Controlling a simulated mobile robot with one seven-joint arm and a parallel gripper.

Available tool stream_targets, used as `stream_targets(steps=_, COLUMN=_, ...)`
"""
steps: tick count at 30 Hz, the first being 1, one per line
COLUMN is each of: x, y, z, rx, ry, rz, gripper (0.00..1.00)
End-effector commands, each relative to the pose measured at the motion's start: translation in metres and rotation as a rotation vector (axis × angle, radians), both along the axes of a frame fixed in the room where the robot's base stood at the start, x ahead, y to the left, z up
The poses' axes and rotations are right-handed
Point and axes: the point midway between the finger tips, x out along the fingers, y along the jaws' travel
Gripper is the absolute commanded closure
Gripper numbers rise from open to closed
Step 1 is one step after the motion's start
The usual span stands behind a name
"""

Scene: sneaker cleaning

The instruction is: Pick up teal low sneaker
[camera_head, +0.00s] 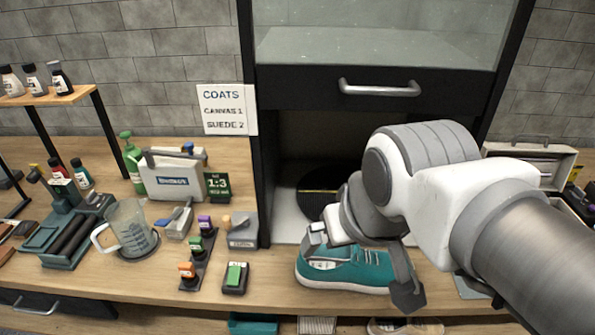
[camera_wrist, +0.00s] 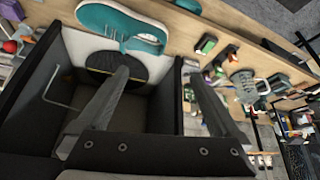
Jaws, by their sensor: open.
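The teal low sneaker (camera_head: 345,270) has a white sole and pale laces. It sits on the wooden bench in front of the dark cabinet's opening. In the wrist view the sneaker (camera_wrist: 118,26) lies at the top, beyond the fingertips. My gripper (camera_head: 355,255) is over the sneaker in the head view, with one finger hanging down at the sneaker's right side. My arm hides part of the shoe. In the wrist view my gripper (camera_wrist: 158,75) is open, with nothing between its fingers. I cannot tell whether a finger touches the shoe.
The cabinet (camera_head: 380,103) stands behind, with a round dark disc (camera_head: 318,190) in its opening. Left of the shoe are a green-topped block (camera_head: 235,278), a rack of small bottles (camera_head: 198,258) and a measuring jug (camera_head: 130,230). An open case (camera_head: 530,165) stands at right.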

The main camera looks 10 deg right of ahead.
Motion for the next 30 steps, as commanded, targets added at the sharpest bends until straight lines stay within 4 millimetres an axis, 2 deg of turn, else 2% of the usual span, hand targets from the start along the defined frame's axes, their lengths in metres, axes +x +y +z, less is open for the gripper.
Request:
stream_targets(steps=20, x=0.003, y=-0.002, z=0.000, rx=-0.008, ry=0.017, rz=0.026, gripper=0.00)
stream_targets(steps=23, x=0.010, y=-0.008, z=-0.001, rx=-0.025, ry=0.058, rz=0.090, gripper=0.00)
stream_targets(steps=30, x=0.037, y=-0.034, z=-0.007, rx=-0.063, ry=0.171, rz=0.361, gripper=0.00)
